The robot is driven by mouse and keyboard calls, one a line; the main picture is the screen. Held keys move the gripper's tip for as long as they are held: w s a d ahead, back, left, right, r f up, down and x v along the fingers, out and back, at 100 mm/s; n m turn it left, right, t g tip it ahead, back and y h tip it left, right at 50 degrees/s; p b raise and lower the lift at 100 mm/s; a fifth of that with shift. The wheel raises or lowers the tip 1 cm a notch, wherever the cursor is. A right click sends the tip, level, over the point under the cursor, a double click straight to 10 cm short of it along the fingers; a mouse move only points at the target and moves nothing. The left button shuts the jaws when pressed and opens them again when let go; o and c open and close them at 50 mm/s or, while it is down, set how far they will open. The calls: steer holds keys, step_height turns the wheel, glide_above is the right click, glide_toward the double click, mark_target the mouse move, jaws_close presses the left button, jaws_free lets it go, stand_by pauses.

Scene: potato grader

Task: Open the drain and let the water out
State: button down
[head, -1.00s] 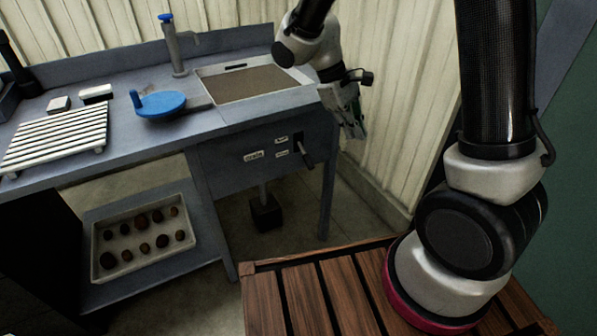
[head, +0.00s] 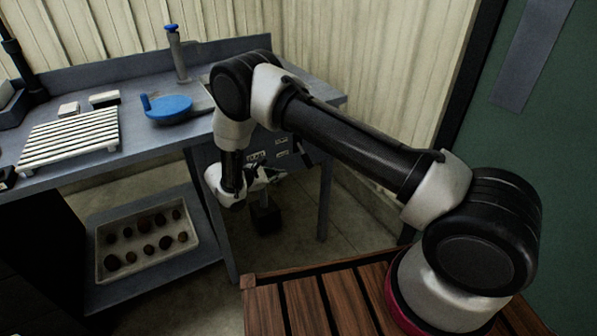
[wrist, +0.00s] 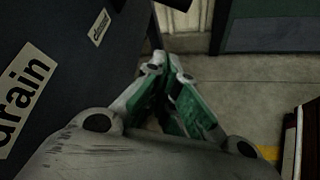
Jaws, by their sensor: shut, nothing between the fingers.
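The front panel below the sink carries a drain label (head: 255,156) and two smaller labels (head: 281,148) to its right. The dark drain lever (head: 303,157) stands out just right of the small labels. My gripper (head: 278,174) is low in front of the panel, below the labels and left of the lever, and appears apart from it. In the wrist view my gripper (wrist: 168,68) has its green-padded fingers closed together and empty. The drain label (wrist: 22,100) shows large at the left there. My arm hides the sink basin and any water.
A blue disc with a handle (head: 168,108) and a white slatted rack (head: 72,140) are on the counter, with a blue-topped tap (head: 177,55) behind. A tray of potatoes (head: 190,243) sits on the lower shelf. A table leg (head: 326,200) stands right of my gripper.

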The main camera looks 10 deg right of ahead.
mark_target(304, 156)
steer(key=shift+w+a+r, duration=0.2)
steer(key=shift+w, duration=0.1)
steer(key=w+d+f, duration=0.1)
steer(key=w+d, duration=0.2)
steer(key=d, duration=0.5)
steer(key=shift+w+d, duration=0.2)
steer(key=shift+d, duration=0.2)
